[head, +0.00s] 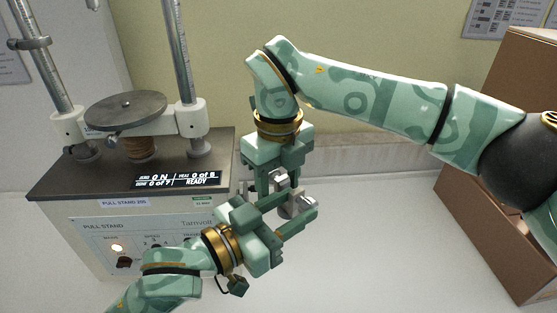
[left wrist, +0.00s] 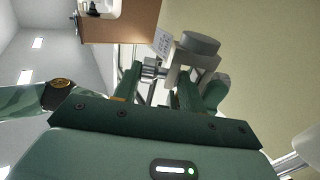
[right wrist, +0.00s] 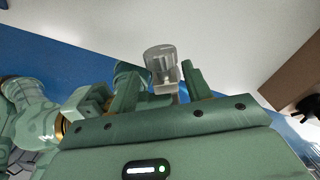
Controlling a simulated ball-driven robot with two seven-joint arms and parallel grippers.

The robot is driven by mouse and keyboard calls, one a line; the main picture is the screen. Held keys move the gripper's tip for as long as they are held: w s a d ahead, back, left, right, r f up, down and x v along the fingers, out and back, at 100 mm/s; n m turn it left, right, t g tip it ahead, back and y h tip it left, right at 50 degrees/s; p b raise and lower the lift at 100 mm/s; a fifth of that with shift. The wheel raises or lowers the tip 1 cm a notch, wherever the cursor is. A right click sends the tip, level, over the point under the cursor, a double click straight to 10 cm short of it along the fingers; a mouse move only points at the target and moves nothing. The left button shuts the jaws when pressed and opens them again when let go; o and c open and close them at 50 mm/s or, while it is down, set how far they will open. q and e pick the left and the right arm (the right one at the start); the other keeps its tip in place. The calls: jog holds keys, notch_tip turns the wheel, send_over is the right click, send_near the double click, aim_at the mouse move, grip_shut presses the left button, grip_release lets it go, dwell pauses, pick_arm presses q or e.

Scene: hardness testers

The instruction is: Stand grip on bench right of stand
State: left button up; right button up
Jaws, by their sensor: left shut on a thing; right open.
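The grip, a small grey metal piece with a round end, hangs in the air between my two grippers; it also shows in the left wrist view (left wrist: 200,46) and in the right wrist view (right wrist: 160,60). My left gripper (head: 291,205) is shut on it from the lower left. My right gripper (head: 277,188) points down from above, open, with its fingers close around the grip; I cannot tell whether they touch it. The pull stand (head: 70,183) with its black top is at the left. The pale bench (head: 350,250) lies below and right of it.
The stand carries a round plate (head: 125,107), two upright columns and a display (head: 177,180) reading READY. A brown box (head: 460,225) stands at the right. The bench between stand and box looks clear, though my arms hide part of it.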

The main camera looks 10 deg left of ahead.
jog(key=shift+f, duration=0.35)
grip_shut()
pick_arm(q)
jog(key=o, duration=1.3)
jog(key=shift+a, duration=0.1)
jog(key=shift+o, duration=0.2)
